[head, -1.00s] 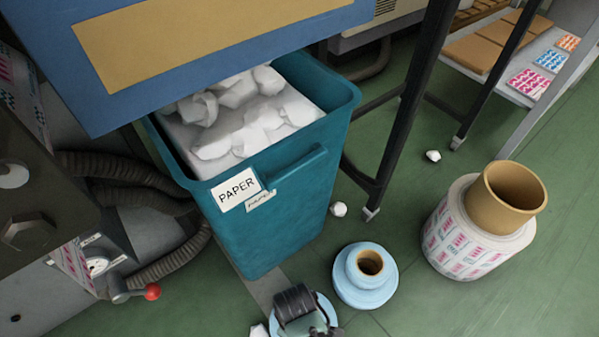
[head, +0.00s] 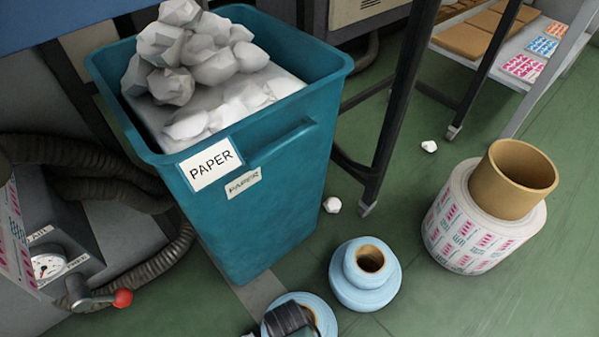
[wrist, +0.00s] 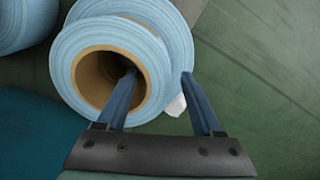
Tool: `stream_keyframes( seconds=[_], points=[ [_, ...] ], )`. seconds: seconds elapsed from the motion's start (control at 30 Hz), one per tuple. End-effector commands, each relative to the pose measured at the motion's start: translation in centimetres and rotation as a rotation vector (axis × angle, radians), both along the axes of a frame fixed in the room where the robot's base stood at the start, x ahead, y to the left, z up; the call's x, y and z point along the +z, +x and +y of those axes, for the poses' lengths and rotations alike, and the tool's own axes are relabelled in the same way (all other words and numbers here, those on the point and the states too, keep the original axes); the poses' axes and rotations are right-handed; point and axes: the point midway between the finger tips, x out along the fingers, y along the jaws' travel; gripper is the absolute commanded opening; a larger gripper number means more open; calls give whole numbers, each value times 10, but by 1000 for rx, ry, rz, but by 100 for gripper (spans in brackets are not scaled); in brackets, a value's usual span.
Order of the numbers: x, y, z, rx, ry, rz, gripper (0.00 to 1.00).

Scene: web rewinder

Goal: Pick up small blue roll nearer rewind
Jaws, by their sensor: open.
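Two small blue rolls stand on the floor. One blue roll (head: 325,311) is at the bottom edge of the head view, partly hidden under my dark gripper. The other blue roll (head: 365,293) stands to its right, its brown core facing up. In the wrist view, my gripper (wrist: 159,76) is open at a blue roll (wrist: 95,32) with a cardboard core. The left finger reaches over or into the core opening; the right finger is outside the roll's right edge, so the wall lies between them. Contact cannot be told. Another blue roll (wrist: 22,22) shows at upper left.
A teal bin (head: 265,222) of white paper stands just behind the rolls. A large printed roll (head: 462,235) with a brown core (head: 505,188) is at right. Black frame legs (head: 398,115) rise behind. A red-knobbed lever (head: 122,298) is at left. Green floor is open at right.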

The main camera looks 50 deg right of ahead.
Motion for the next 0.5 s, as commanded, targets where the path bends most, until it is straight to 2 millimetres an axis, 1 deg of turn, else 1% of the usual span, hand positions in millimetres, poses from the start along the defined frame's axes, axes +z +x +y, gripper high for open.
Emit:
stream_keyframes(
  seconds=[0.03,0.27,0.3,0.37,0.5],
  points=[
    [-7,1,0,0,0,-1,68],
    [-6,1,0,0,0,-2,68],
    [-6,1,0,0,0,-2,66],
    [-6,1,0,0,0,-2,55],
    [-6,1,0,0,0,-2,30]
  ],
)
